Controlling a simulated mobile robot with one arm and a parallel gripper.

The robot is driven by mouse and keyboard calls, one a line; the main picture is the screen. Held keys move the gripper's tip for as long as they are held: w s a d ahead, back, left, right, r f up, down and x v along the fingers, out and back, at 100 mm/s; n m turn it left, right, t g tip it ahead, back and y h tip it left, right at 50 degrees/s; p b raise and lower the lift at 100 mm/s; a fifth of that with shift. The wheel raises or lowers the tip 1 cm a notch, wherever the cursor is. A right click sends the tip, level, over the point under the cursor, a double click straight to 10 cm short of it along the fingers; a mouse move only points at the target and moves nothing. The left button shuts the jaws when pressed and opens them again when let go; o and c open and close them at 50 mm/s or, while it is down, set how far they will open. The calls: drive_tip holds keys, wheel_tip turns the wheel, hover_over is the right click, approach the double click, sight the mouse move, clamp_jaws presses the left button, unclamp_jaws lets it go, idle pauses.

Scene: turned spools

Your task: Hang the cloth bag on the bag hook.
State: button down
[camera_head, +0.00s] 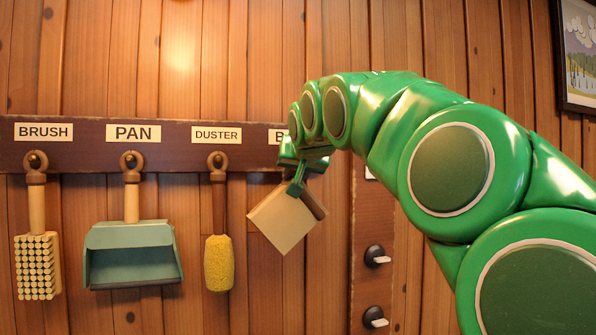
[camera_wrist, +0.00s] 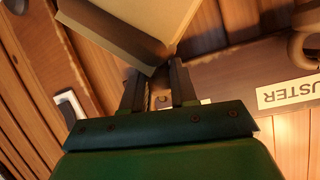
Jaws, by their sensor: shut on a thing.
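The cloth bag (camera_head: 285,222) is a beige, square-edged shape with a darker brown side. It hangs tilted below my gripper (camera_head: 297,183), in front of the wooden wall. In the wrist view the bag (camera_wrist: 128,24) lies beyond the fingertips of my gripper (camera_wrist: 159,82), which is shut on its upper part. A label starting with "B" (camera_head: 278,136) on the hook rail is mostly covered by my arm. The bag hook is hidden behind my gripper in the head view. I cannot tell whether the bag touches it.
The brown rail (camera_head: 90,160) also holds a brush (camera_head: 37,250), a dustpan (camera_head: 132,250) and a yellow duster (camera_head: 219,258), left of the bag. Two dark knobs (camera_head: 376,256) (camera_head: 375,317) sit on a vertical board to the right. A picture (camera_head: 580,50) hangs at upper right.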

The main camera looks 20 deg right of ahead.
drive_tip(key=shift+w, duration=1.35)
drive_tip(key=shift+w+f, duration=0.5)
drive_tip(key=shift+w, duration=0.1)
drive_tip(key=c, duration=0.8)
unclamp_jaws()
